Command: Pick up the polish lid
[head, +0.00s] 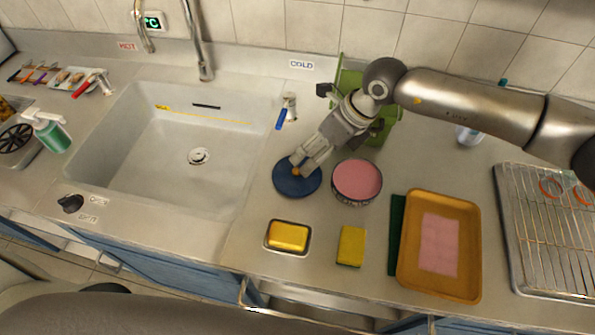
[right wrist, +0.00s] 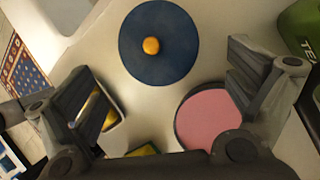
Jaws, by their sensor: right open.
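The polish lid (head: 285,182) is a dark blue disc with a small orange knob, lying flat on the counter right of the sink. It also shows whole in the right wrist view (right wrist: 150,70), with its knob near the middle. My right gripper (head: 303,166) comes in from the upper right and is over the lid in the head view. In the right wrist view (right wrist: 165,95) its two fingers are spread wide, with nothing between them. An open round tin (head: 358,181) with pink polish stands just right of the lid. My left gripper is not in view.
A yellow sponge in a dish (head: 288,236) and another sponge (head: 351,246) lie in front. An orange tray (head: 411,265) and a wire rack (head: 540,200) are at right. The sink (head: 160,150) is left. A green container (head: 348,80) stands behind my right gripper.

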